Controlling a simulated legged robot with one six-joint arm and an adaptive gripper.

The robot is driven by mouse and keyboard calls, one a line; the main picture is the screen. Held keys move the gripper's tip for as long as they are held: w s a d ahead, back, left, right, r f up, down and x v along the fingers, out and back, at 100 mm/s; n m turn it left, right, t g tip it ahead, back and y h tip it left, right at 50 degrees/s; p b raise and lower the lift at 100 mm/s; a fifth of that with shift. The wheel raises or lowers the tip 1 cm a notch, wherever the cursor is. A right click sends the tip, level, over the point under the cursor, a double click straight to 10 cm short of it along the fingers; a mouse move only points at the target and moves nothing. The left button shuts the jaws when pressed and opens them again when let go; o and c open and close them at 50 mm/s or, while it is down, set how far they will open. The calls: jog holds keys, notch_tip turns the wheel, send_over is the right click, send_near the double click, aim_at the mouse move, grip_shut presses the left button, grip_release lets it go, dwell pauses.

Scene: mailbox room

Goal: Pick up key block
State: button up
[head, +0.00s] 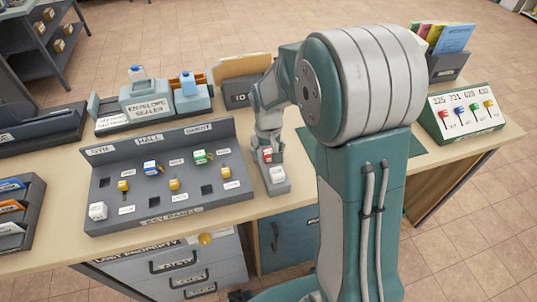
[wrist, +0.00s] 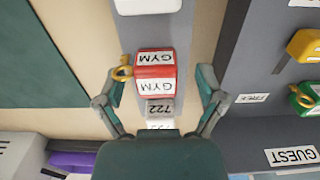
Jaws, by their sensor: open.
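The red key block (wrist: 155,72) carries white labels reading GYM and has a small yellow key at its left side in the wrist view. It sits on a narrow grey stand (wrist: 160,107) marked 722. In the head view the red block (head: 267,155) shows just below my gripper (head: 267,147), on the small stand beside the key panel. My gripper (wrist: 158,75) is open, with one finger on each side of the red block. Gaps show between the fingers and the block, so they do not appear to touch it.
The grey key panel (head: 155,208) with several coloured key blocks stands close on the left. An envelope sealer (head: 147,103) and trays are at the back left. Bare tabletop (head: 235,212) shows in front.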

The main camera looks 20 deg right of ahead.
aim_at(268, 151)
jog(key=shift+a, duration=0.1)
jog(key=c, duration=1.1)
jog(key=shift+d, duration=0.4)
jog(key=shift+a+r, duration=0.1)
jog(key=shift+a+r, duration=0.1)
jog(key=shift+r, duration=0.2)
notch_tip(268, 151, up, 2)
jog(key=shift+a+r, duration=0.1)
jog(key=shift+r, duration=0.05)
jog(key=s+a+r, duration=0.1)
jog(key=s+r, duration=0.2)
jog(key=s, duration=0.1)
jog(key=s+a+r, duration=0.1)
jog(key=s+r, duration=0.2)
jog(key=s, duration=0.2)
jog(key=s+a+r, duration=0.1)
jog(key=s+r, duration=0.2)
jog(key=s, duration=0.1)
jog(key=shift+s+a+r, duration=0.15)
jog(key=shift+a+r, duration=0.15)
